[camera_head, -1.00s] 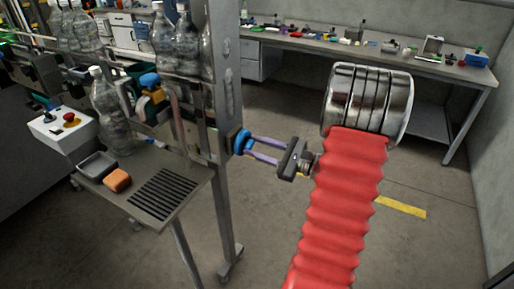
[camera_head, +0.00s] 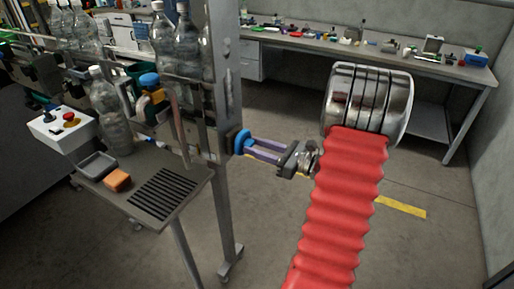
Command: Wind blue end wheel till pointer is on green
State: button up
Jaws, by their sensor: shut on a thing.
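The blue end wheel (camera_head: 241,142) sits on the right side of the labeller's upright post. My gripper (camera_head: 250,147) reaches it from the right, its two purple fingers shut on the wheel's rim. The wheel is partly covered by the fingers. The pointer and the green mark cannot be made out in this view. My arm, with a red ribbed sleeve and a silver joint, fills the right middle.
The labeller's frame post (camera_head: 224,190) stands just left of the wheel. A slotted table (camera_head: 165,195) holds an orange block (camera_head: 117,180), a grey tray (camera_head: 96,164) and a bottle (camera_head: 111,120). A control box (camera_head: 62,130) is at far left. A workbench (camera_head: 330,45) runs along the back.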

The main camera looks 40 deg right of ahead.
jog(key=shift+f, duration=0.2)
jog(key=o, duration=1.1)
jog(key=shift+r, duration=0.15)
jog(key=shift+s, duration=0.1)
jog(key=v, duration=1.3)
jog(key=shift+s+d, duration=0.1)
jog(key=shift+s, duration=0.25)
